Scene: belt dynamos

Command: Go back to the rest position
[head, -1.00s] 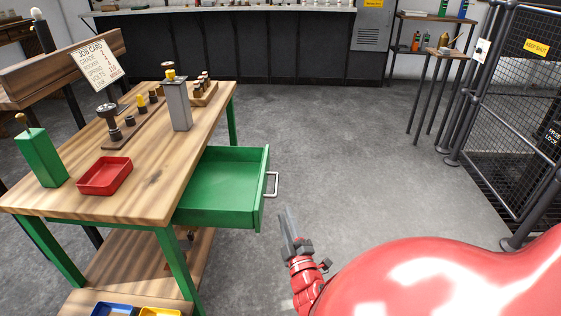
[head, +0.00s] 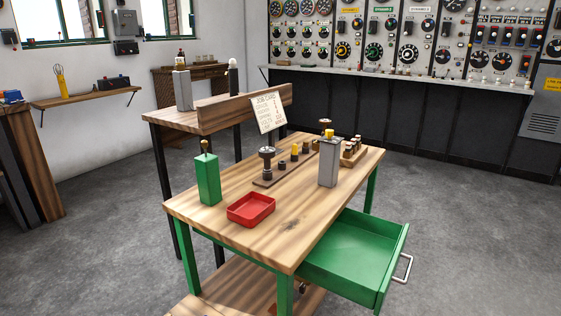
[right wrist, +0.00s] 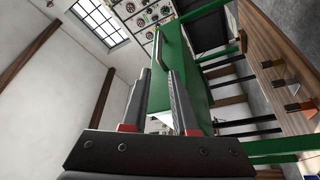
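My right gripper (right wrist: 159,72) shows in the right wrist view. Its two dark fingers stand apart with nothing held between them. The green drawer (head: 350,250) of the workbench (head: 290,215) is pulled open in the head view. Its metal handle (head: 402,268) is free, with no gripper on it. A green surface of the bench or drawer (right wrist: 191,80) lies beyond the fingers in the right wrist view. Neither gripper is in the head view, and my left gripper is in no current view.
The floor (head: 450,230) right of the drawer is clear.

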